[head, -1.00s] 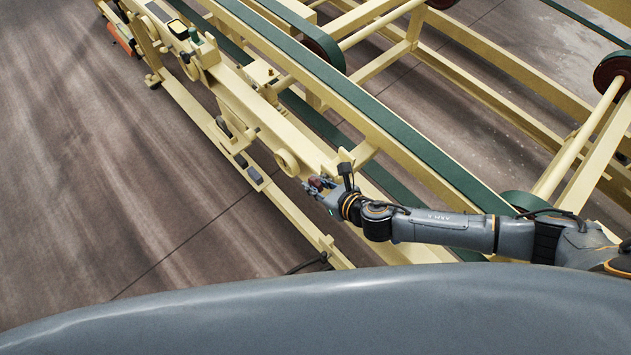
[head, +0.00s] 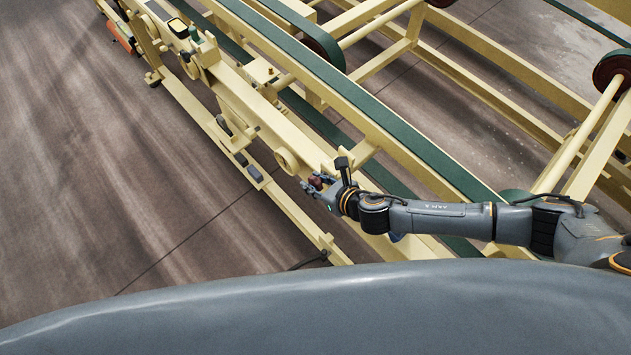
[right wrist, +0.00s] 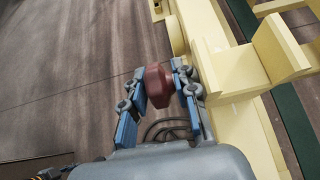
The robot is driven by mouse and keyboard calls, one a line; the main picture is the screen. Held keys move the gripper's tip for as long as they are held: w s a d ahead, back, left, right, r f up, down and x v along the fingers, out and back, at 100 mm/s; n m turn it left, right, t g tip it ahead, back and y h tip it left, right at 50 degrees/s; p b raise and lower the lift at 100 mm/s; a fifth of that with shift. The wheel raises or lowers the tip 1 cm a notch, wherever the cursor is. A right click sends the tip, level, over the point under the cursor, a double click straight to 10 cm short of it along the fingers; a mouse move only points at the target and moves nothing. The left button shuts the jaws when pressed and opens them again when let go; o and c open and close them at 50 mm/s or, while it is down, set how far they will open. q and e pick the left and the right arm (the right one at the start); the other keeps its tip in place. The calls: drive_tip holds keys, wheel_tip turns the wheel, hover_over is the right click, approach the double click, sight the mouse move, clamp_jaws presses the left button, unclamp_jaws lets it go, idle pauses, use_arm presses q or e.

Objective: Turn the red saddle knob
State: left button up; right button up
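The red saddle knob (right wrist: 159,86) is dark red and faceted. In the right wrist view it sits between the two blue-grey fingers of my right gripper (right wrist: 160,80), which look closed against its two sides. In the head view the knob (head: 316,182) is a small red spot at the tip of my right gripper (head: 318,187), beside the cream machine rail. The fingers partly cover the knob, and its mount is hidden. My left gripper is not in view.
The cream machine frame (head: 235,98) runs diagonally, with green belts (head: 375,120) and dark red rollers (head: 612,70). A round cream boss (head: 286,160) is on the rail near the gripper. Dark cables (right wrist: 165,130) hang below the knob. Open floor (head: 90,190) lies to the left.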

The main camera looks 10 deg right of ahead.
drive_tip(key=shift+s+d, duration=0.1)
drive_tip(key=shift+s, duration=0.1)
drive_tip(key=v, duration=1.1)
drive_tip(key=shift+d+r, duration=0.15)
drive_tip(key=shift+r, duration=0.1)
drive_tip(key=shift+s, duration=0.15)
